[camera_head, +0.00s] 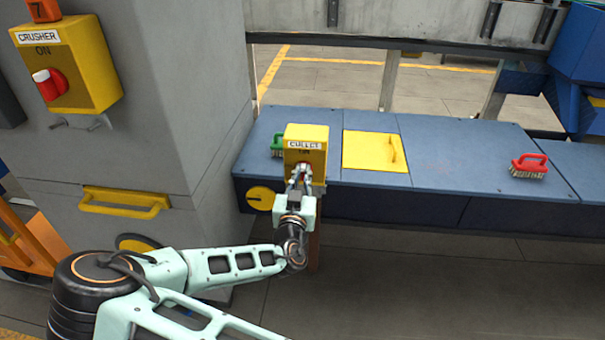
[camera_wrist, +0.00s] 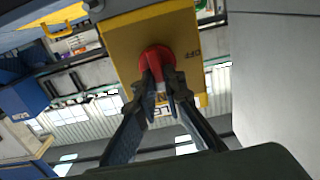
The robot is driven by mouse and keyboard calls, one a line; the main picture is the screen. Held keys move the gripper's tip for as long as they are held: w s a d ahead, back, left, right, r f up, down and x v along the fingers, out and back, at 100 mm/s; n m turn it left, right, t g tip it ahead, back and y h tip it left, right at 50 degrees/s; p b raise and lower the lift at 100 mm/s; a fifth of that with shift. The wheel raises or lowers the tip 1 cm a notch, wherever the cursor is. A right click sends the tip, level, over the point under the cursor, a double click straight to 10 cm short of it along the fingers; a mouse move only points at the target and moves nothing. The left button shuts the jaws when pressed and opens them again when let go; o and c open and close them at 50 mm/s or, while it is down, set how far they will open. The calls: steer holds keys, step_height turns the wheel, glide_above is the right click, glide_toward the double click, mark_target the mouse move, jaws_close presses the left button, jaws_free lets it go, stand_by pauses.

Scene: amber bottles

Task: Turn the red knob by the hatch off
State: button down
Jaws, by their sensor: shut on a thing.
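The yellow CULLET box (camera_head: 306,158) stands on a post beside the yellow hatch (camera_head: 370,151) in the blue bench. In the wrist view, the red knob (camera_wrist: 155,56) sits on the face of the yellow box (camera_wrist: 125,37). A pale mark on the knob points toward the ON label, and OFF is printed at the side. My gripper (camera_head: 301,170) is at the front of the box. It also shows in the wrist view (camera_wrist: 158,80), its fingers shut on the red knob. The fingers largely hide the knob in the head view.
A CRUSHER box (camera_head: 75,62) with another red knob (camera_head: 50,83) is on the grey wall at left. A green brush (camera_head: 277,145) stands behind the CULLET box. A red brush (camera_head: 529,167) lies on the bench at right. The floor in front is clear.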

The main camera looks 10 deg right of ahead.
steer(key=shift+w+a+f+n, duration=0.1)
steer(key=shift+a+f+n, duration=0.1)
steer(key=shift+n, duration=2.75)
steer(key=shift+a+f+n, duration=0.2)
steer(key=shift+n, duration=2.8)
steer(key=shift+w+a+f+n, duration=0.1)
steer(key=shift+a+f+n, duration=0.1)
steer(key=shift+n, duration=2.75)
steer(key=c, duration=2)
jaws_free()
steer(key=shift+s, duration=0.15)
steer(key=v, duration=1.1)
steer(key=shift+s+a, duration=0.15)
steer(key=shift+s, duration=0.2)
